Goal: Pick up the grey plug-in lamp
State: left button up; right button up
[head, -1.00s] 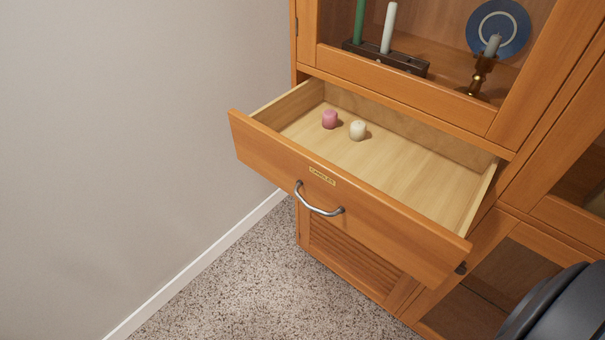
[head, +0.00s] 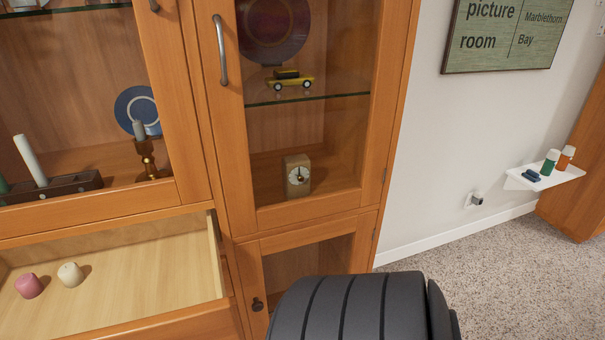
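Neither of my grippers is in view.
The wooden cabinet (head: 395,120) fills the left and middle, with its candle drawer (head: 150,275) pulled out at lower left. A white wall shelf (head: 545,178) holds small bottles and a dark blue item, right of the outlet. Speckled carpet (head: 500,270) is clear below the outlet.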

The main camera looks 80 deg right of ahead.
aim_at(478, 195)
jog(key=z, duration=3.75)
